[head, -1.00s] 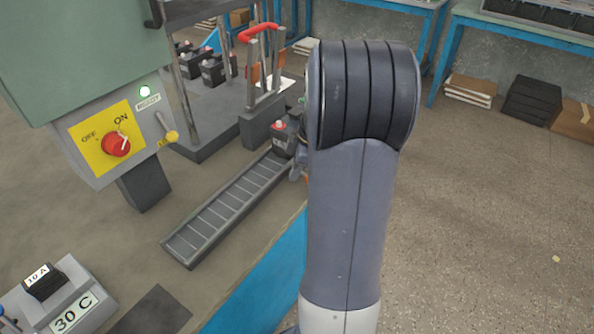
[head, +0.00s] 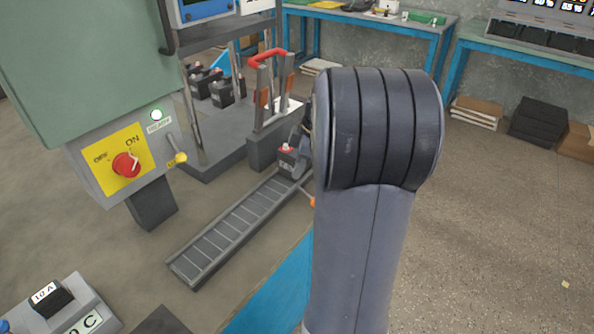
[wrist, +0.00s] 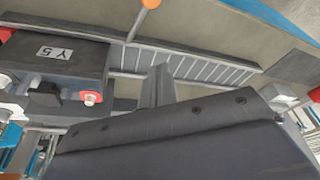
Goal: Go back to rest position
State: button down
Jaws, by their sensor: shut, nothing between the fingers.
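My arm (head: 365,250) stands upright in the right middle of the head view and hides my gripper there. In the wrist view a broad dark grey part of my own body fills the bottom. Two grey fingers of my gripper (wrist: 160,85) seem to stick up from it, close together with nothing between them. A dark battery marked Y 5 (wrist: 65,55), with a red-capped terminal, is at the left of the wrist view, apart from the fingers. In the head view a red-capped battery (head: 287,160) stands at the far end of the roller track, partly hidden by my arm.
The roller track (head: 225,235) runs diagonally beside a blue floor strip (head: 270,290). A green cabinet with a red switch (head: 126,165) stands at left. A frame with a red handle (head: 267,55) is behind the track.

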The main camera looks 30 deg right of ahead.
dwell(0.4)
send_near(279, 201)
jog(key=s+f, duration=0.1)
jog(key=f+m, duration=0.1)
jog(key=m+h+p, duration=0.1)
jog(key=m, duration=0.1)
jog(key=shift+w+a+f, duration=0.15)
jog(key=shift+w+f, duration=0.2)
jog(key=m, duration=0.1)
jog(key=f+m+p, duration=0.1)
jog(key=m+p, duration=0.1)
jog(key=shift+w+a+f+t+h, duration=0.15)
jog(key=shift+a+t+h, duration=0.1)
jog(key=shift+t+h, duration=0.05)
jog(key=m+p, duration=0.1)
jog(key=f+m+p, duration=0.1)
jog(key=m, duration=0.1)
jog(key=shift+a+h, duration=0.4)
jog(key=m+p, duration=0.1)
jog(key=m, duration=0.1)
jog(key=shift+a+f+m+t+h+p, duration=0.25)
jog(key=shift+a+m+t+h+p, duration=0.05)
jog(key=shift+a+t+h+p, duration=0.1)
jog(key=shift+w+a+f+m+p, duration=0.15)
jog(key=shift+w+m+p, duration=0.25)
jog(key=shift+m+p, duration=0.3)
